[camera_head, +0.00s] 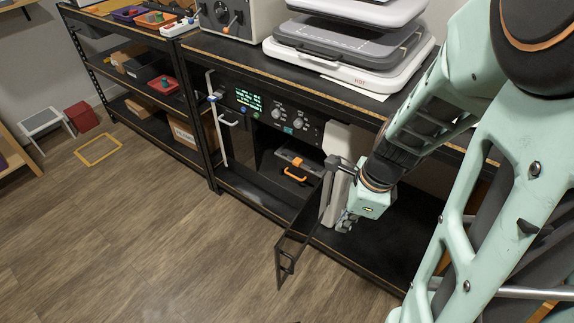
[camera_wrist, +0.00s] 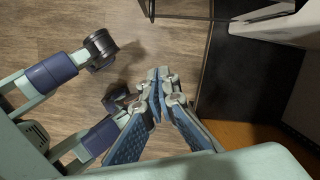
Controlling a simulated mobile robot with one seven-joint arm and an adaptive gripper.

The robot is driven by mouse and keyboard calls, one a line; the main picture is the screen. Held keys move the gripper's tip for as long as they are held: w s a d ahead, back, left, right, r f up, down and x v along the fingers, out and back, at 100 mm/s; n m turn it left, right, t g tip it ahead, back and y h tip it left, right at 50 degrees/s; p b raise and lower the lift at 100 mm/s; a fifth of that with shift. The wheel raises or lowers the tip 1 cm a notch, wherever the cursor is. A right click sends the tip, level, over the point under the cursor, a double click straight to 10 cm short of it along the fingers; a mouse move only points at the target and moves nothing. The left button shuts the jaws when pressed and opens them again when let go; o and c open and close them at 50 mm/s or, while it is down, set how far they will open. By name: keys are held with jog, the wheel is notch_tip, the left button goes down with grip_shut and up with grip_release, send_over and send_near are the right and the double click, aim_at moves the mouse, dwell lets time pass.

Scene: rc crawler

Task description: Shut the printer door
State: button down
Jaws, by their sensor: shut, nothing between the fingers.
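The printer (camera_head: 270,115) is a dark unit with a lit green display and several knobs, on the rack's lower shelf. Its door (camera_head: 301,232) stands open, swung out past the shelf's front edge, with a handle (camera_head: 287,265) at its outer end. Inside the open bay lies a dark case with an orange handle (camera_head: 292,174). My gripper (camera_head: 345,223) is to the right of the door, its fingers pointing down; I cannot tell if it touches the door. In the wrist view, my gripper's fingertips (camera_wrist: 162,76) are together and empty. A dark-framed panel, probably the door, shows at the top edge.
The black shelf (camera_head: 385,255) extends right of the printer, below an upper shelf bearing stacked white and grey trays (camera_head: 345,45). A black rack post (camera_head: 205,125) stands left. The wooden floor (camera_head: 150,230) in front is clear. A yellow frame (camera_head: 97,149) lies farther left.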

jog(key=w+a+f+m+b, duration=0.2)
jog(key=a+f+m+b, duration=0.15)
jog(key=a+f, duration=0.25)
jog(key=b, duration=0.5)
send_near(290, 236)
jog(key=shift+y, duration=0.3)
jog(key=s+f, duration=0.1)
jog(key=s+a+f, duration=0.1)
jog(key=s+f, duration=0.1)
jog(key=shift+a, duration=0.3)
